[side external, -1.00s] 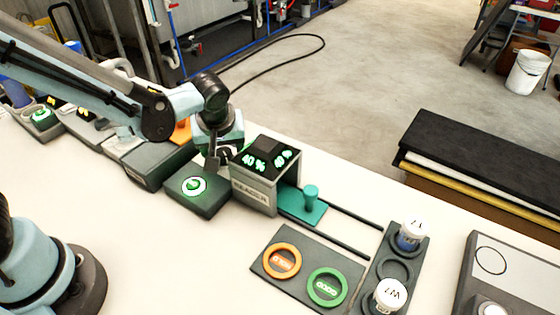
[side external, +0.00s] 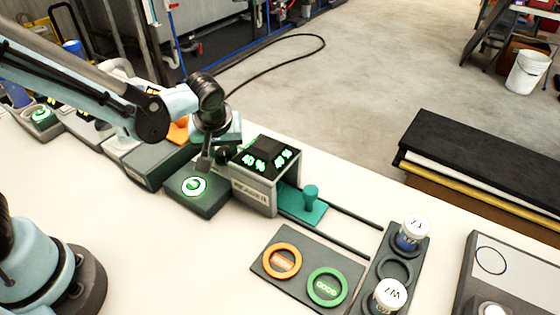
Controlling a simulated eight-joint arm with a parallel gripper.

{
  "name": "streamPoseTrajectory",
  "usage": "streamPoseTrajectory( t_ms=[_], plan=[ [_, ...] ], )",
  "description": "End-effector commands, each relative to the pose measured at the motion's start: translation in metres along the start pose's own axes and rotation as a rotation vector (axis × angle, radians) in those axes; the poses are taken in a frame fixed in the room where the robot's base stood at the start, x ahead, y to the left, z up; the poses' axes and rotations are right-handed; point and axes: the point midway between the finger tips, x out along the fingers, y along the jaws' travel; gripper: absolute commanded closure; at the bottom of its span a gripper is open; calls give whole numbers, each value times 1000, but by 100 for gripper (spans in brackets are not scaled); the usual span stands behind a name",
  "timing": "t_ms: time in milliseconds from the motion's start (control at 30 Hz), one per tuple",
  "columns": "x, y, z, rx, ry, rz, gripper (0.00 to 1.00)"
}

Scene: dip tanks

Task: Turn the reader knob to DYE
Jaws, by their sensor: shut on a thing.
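The reader (side external: 256,192) is a grey box with a dark sloped top and lit green digits on two displays, the left one reading 40 %. The reader knob (side external: 223,155) shows as a small dark round shape at the reader's left side, partly hidden by my gripper. My gripper (side external: 207,162) points down there and is shut on the knob. The knob's pointer and any DYE mark cannot be made out.
A dark block with a glowing green button (side external: 194,187) lies just below my gripper. A teal slide with a peg (side external: 310,198) sits right of the reader on dark rails. Orange (side external: 282,261) and green (side external: 327,287) rings lie in front. White-capped jars (side external: 411,235) stand at right.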

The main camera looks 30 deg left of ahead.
Motion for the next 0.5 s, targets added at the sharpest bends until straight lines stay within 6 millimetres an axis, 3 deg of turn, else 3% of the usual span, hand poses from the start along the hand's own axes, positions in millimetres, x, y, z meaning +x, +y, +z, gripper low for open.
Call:
streamPoseTrajectory(
  t_ms=[500],
  plan=[
    [1, -4, -1, 413, 0, 174, 91]
  ],
)
